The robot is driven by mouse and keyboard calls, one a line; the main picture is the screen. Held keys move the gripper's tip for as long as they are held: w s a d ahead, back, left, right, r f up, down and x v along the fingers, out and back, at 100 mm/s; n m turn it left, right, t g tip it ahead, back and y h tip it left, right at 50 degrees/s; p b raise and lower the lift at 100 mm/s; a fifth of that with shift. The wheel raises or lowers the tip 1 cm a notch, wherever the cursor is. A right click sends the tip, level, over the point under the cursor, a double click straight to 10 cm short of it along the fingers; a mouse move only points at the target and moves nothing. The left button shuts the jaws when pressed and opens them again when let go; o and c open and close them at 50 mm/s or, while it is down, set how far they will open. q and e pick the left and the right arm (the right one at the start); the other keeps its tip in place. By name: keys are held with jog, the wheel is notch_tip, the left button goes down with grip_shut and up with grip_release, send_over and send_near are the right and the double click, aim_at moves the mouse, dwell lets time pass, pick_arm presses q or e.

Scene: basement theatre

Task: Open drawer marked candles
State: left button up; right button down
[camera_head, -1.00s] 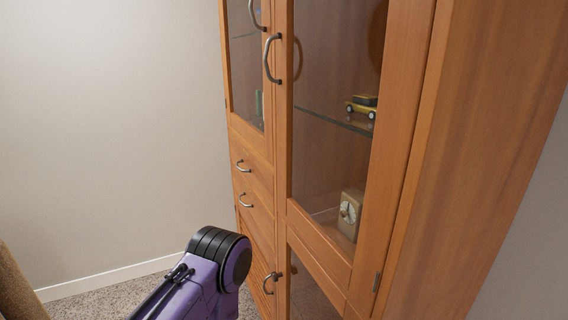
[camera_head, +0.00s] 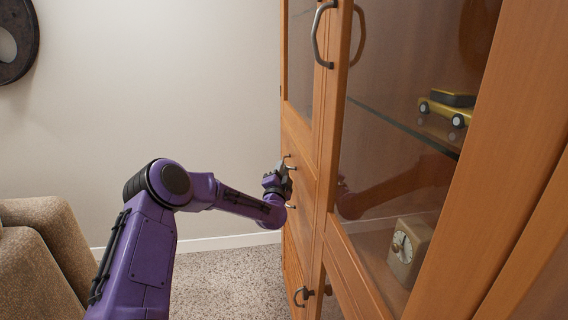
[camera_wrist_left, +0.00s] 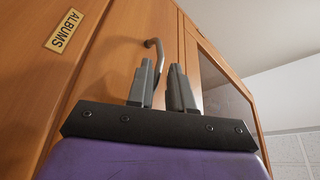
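My left gripper (camera_head: 284,171) is at the narrow drawer front of the wooden cabinet, close to the upper drawer handle (camera_head: 289,158). In the left wrist view its two fingers (camera_wrist_left: 162,84) stand apart with a narrow gap. A curved metal handle (camera_wrist_left: 152,43) reaches toward that gap; I cannot tell whether it touches a finger. A label reading "ALBUMS" (camera_wrist_left: 66,31) sits on the wood at upper left. No label reading candles is legible in either view. The lower drawer handle (camera_head: 291,206) is just below the gripper. The drawers appear shut. My right gripper is out of view.
The cabinet's glass door (camera_head: 400,160) stands to the right, with a yellow toy car (camera_head: 446,110) and a small clock (camera_head: 409,249) behind it. A lower door handle (camera_head: 302,296) sticks out below. A brown sofa (camera_head: 45,235) is at left. Carpet between is clear.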

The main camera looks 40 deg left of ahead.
pick_arm(q)
jog(key=x, duration=0.3)
jog(key=shift+w+f, duration=0.1)
jog(key=shift+w, duration=0.05)
jog(key=shift+w+a, duration=0.35)
jog(key=shift+w, duration=0.05)
grip_shut()
